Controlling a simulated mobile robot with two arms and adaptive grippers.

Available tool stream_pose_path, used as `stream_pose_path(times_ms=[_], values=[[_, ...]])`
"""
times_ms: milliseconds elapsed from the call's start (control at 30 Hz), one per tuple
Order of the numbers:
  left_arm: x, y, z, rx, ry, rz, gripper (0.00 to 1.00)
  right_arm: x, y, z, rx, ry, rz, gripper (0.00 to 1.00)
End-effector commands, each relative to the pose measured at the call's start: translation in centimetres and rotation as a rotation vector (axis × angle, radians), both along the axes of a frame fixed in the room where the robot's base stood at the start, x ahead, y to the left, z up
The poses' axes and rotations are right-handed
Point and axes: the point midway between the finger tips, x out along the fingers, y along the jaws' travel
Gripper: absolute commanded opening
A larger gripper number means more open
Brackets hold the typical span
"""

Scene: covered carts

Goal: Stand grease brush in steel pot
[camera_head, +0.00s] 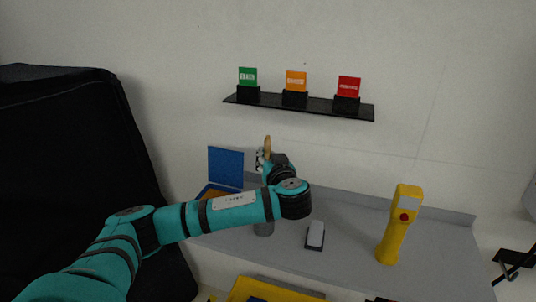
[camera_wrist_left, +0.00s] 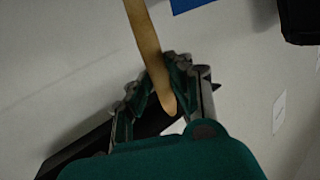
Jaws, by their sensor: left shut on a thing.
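My left gripper (camera_head: 262,160) is shut on the grease brush (camera_head: 268,143), above the back of the grey cart top. The brush's tan wooden part sticks up out of the fingers; its bristles cannot be made out. In the left wrist view the same tan handle (camera_wrist_left: 147,45) runs between the fingers (camera_wrist_left: 160,85). I do not see my right gripper.
A yellow tool with a red button (camera_head: 400,225) stands upright on the grey cart top (camera_head: 350,240). A grey-white block (camera_head: 315,235) lies near the middle. A blue-lidded box (camera_head: 225,167) is at left. A black wall shelf (camera_head: 320,108) holds green, orange and red cards.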

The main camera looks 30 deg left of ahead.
Motion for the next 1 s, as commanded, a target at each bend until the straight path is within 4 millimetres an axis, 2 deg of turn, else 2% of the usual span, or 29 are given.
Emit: stream_pose_path(times_ms=[100, 600, 1000], values=[[0.0, 0.0, -1.4, 0.0, 0.0, 0.0, 0.0, -0.1, 0.0, -1.3, 0.0, 0.001, 0.0, 0.0], [0.0, 0.0, -5.3, 0.0, 0.0, -0.001, 0.0, -0.1, 0.1, -4.7, 0.001, 0.0, 0.001, 0.0], [0.0, 0.0, -6.0, 0.001, -0.001, -0.001, 0.0, -0.1, 0.6, -5.3, 0.007, 0.0, 0.002, 0.0]])
